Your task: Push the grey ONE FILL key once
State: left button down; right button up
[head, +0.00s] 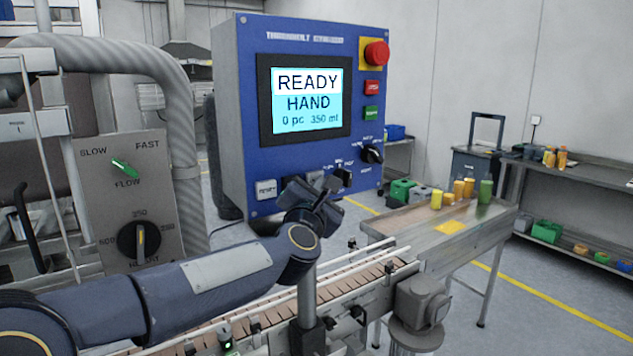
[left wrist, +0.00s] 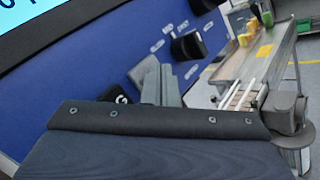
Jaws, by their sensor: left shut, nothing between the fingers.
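The blue control panel (head: 228,120) carries a lit screen (head: 307,98) reading READY, HAND, 0 pc, 350 ml. A pale grey key (head: 265,189) sits at its lower left; its small lettering is hard to read. I cannot make out a ONE FILL key; my left gripper (head: 325,188) and wrist cover part of the lower panel. The left gripper is shut and empty, in front of the lower row of controls. In the left wrist view its fingers (left wrist: 161,84) are close to the blue panel face; whether they touch it is unclear.
A black selector knob (head: 371,153) is at the panel's lower right, below a red stop button (head: 376,53), a red key (head: 372,88) and a green key (head: 371,113). A conveyor (head: 350,285) runs below. A grey dial plate (head: 120,200) stands left.

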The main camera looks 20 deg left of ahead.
pick_arm(q)
jog(key=shift+w+a, duration=0.15)
jog(key=shift+a, duration=0.05)
dwell(0.5)
jog(key=shift+s+d, duration=0.55)
jog(key=shift+d, duration=0.2)
jog(key=s+d, duration=0.1)
jog(key=d, duration=0.1)
jog(key=s+d, duration=0.1)
jog(key=s, duration=0.1)
jog(key=shift+d, duration=0.4)
dwell(0.4)
